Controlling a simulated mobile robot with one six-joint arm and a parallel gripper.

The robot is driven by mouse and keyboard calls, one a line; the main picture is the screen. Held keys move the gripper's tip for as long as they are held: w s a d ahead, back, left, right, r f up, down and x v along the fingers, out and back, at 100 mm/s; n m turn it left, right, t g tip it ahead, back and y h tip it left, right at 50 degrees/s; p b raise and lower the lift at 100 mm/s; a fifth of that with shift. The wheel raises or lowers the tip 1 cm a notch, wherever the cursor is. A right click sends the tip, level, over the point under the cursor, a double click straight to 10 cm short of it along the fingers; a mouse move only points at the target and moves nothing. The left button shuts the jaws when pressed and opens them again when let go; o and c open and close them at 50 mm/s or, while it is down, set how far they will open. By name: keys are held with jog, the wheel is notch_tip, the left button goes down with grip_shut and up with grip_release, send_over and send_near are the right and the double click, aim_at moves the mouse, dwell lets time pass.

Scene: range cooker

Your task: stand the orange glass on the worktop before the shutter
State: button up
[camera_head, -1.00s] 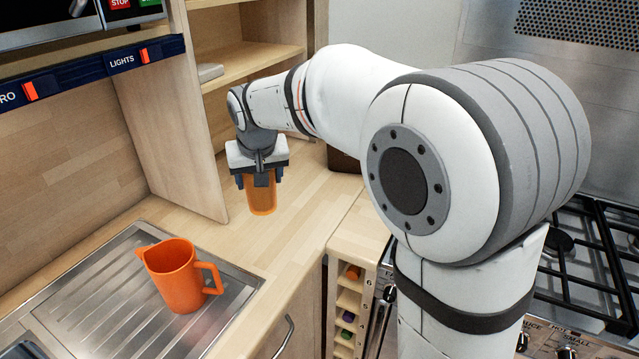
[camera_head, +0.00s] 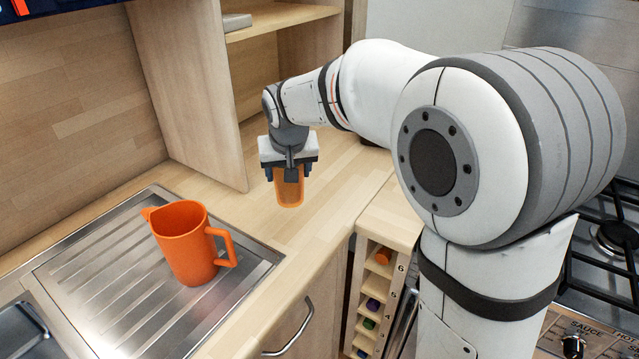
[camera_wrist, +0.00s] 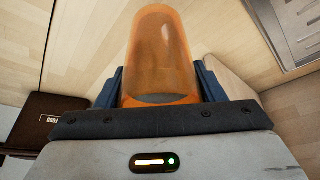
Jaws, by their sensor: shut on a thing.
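The orange glass (camera_head: 289,190) is see-through and held by my gripper (camera_head: 288,172) over the worktop (camera_head: 330,205). My gripper points down and is shut on the glass, with its fingers on either side. In the wrist view the glass (camera_wrist: 160,55) sits between the dark fingers of my gripper (camera_wrist: 160,90). The glass looks upright in the head view. I cannot tell whether its base touches the worktop. No shutter can be made out for certain; an open shelf unit (camera_head: 275,65) stands behind the worktop.
An orange jug (camera_head: 188,245) stands on the steel draining board (camera_head: 95,270) at left. A wooden side panel (camera_head: 190,95) rises left of the glass. A rack with coloured items (camera_head: 372,300) and the hob (camera_head: 610,235) lie to the right. A dark brown box (camera_wrist: 40,130) shows in the wrist view.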

aim_at(290, 198)
jog(key=shift+f, duration=3.85)
jog(key=o, duration=1.4)
jog(key=shift+r, duration=0.1)
jog(key=a+v, duration=0.1)
jog(key=v, duration=1.1)
jog(key=s+d+f+g, duration=0.1)
jog(key=s+d+f, duration=0.3)
jog(key=s+d, duration=0.4)
jog(key=s+d+f+m+g, duration=0.1)
jog(key=s+d+f, duration=0.3)
jog(key=s+d, duration=0.5)
jog(key=s, duration=0.4)
jog(key=shift+s+h, duration=0.15)
jog(key=shift+h, duration=0.15)
jog(key=shift+r, duration=0.15)
